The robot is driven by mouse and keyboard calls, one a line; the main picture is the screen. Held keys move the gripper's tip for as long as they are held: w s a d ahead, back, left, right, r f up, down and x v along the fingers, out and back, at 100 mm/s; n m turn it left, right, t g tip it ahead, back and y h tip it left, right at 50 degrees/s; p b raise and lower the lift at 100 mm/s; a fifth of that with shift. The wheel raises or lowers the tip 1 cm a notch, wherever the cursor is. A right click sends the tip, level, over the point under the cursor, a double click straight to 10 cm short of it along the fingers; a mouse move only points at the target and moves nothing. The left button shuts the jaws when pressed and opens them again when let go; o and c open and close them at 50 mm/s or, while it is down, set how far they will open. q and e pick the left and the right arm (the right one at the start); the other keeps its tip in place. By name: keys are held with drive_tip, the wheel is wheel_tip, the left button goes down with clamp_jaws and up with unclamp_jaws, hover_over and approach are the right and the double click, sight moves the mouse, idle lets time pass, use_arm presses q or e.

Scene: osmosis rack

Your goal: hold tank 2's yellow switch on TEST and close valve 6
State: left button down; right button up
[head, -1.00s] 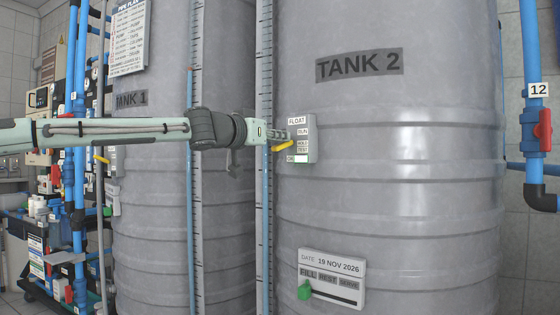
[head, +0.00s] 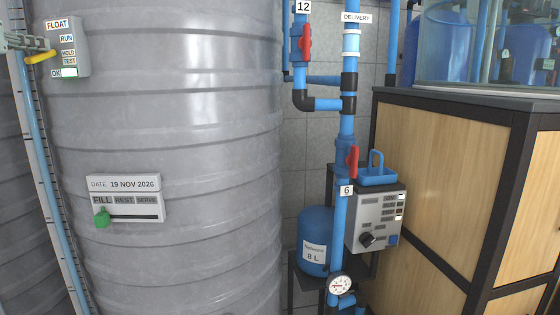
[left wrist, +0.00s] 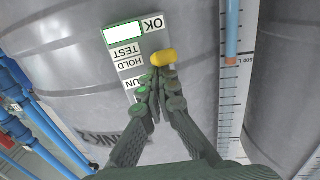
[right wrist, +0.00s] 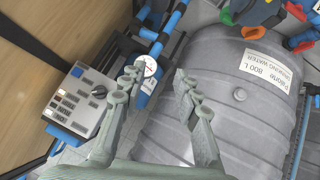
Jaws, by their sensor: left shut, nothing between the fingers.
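Tank 2's yellow switch (head: 40,57) sticks out of the FLOAT box (head: 66,40) at the upper left, level with the HOLD and TEST labels; I cannot tell which it marks. The OK window on the box is lit with a green edge. My left gripper (head: 22,43) is shut and empty at the switch; in the left wrist view its fingertips (left wrist: 158,76) are against or just beside the yellow lever (left wrist: 163,57). Valve 6 has a red handle (head: 352,162) upright along its blue pipe. My right gripper (right wrist: 158,78) is open and empty; the head view does not show it.
Valve 12's red handle (head: 306,42) is above and left of valve 6. A grey control box (head: 375,218), a blue 8 L vessel (head: 314,240) and a gauge (head: 340,285) crowd valve 6. A wooden cabinet (head: 440,180) stands to the right. Tank 2 (head: 190,110) fills the left.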

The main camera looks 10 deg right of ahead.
drive_tip(key=w+d+r+m+g+h, duration=0.1)
drive_tip(key=w+d+r+m, duration=0.1)
drive_tip(key=w+d+r, duration=0.7)
drive_tip(key=w+d+r+m+g+h, duration=0.1)
drive_tip(key=w+d+r+m+g, duration=0.1)
drive_tip(key=w+d+r, duration=0.55)
wheel_tip(320, 180, up, 24)
drive_tip(key=n+g+y, duration=0.2)
drive_tip(key=y, duration=0.3)
hover_over(357, 155)
drive_tip(key=s, duration=0.3)
drive_tip(key=x, duration=1.1)
drive_tip(key=shift+d+f, duration=0.15)
drive_tip(key=shift+f, duration=0.2)
clamp_jaws()
